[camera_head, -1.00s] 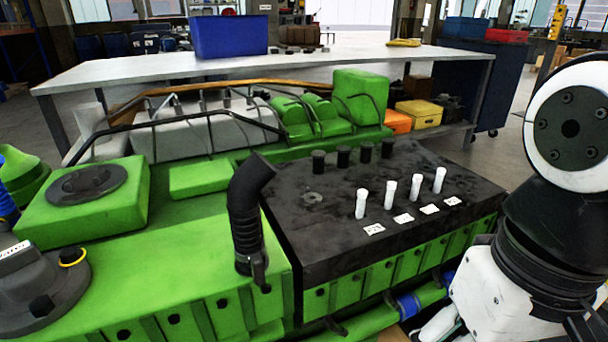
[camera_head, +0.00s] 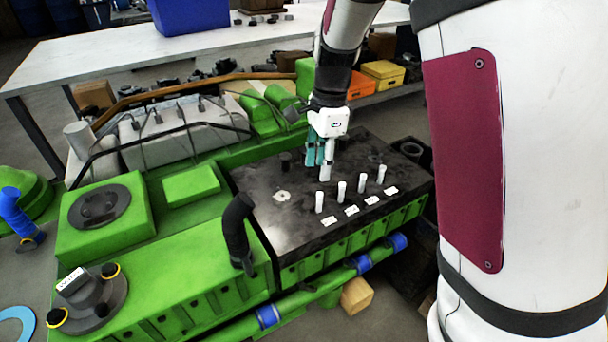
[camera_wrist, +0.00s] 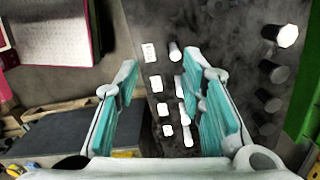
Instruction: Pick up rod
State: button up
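Several white rods stand upright in a row on the black engine top, each with a white label beside it. The leftmost rod (camera_head: 319,202) and the rightmost rod (camera_head: 381,174) are both clear in the head view. My gripper (camera_head: 320,160) points down above the black top, behind the row. In the wrist view its teal-padded fingers are wide apart and nothing is clasped between them. The row of rods (camera_wrist: 175,51) shows beyond the fingers, nearer the right finger, and the lowest rods are close to that finger's edge.
Dark cylinders (camera_wrist: 272,104) stand in a second row behind the rods. A black elbow hose (camera_head: 237,222) rises left of the black top (camera_head: 290,235). The green engine body (camera_head: 150,262) surrounds it. A white bench (camera_head: 120,60) with a blue bin (camera_head: 190,14) is behind.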

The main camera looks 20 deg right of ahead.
aim_at(320, 194)
jog(key=w+f, duration=0.1)
jog(key=f, duration=0.2)
jog(key=w+f+m, duration=0.1)
jog(key=f, duration=0.2)
jog(key=f+m+h, duration=0.1)
jog(key=f, duration=0.2)
jog(key=shift+w+d+f+p, duration=0.2)
jog(key=shift+w+d+p, duration=0.1)
jog(key=shift+w, duration=0.1)
jog(key=shift+s+d+f+b, duration=0.1)
jog(key=shift+f+b, duration=0.15)
jog(key=shift+f, duration=1.1)
jog(key=shift+s+d+f+b, duration=0.1)
jog(key=shift+f+b, duration=0.1)
jog(key=shift+f, duration=1.1)
jog(key=shift+c, duration=0.6)
grip_shut()
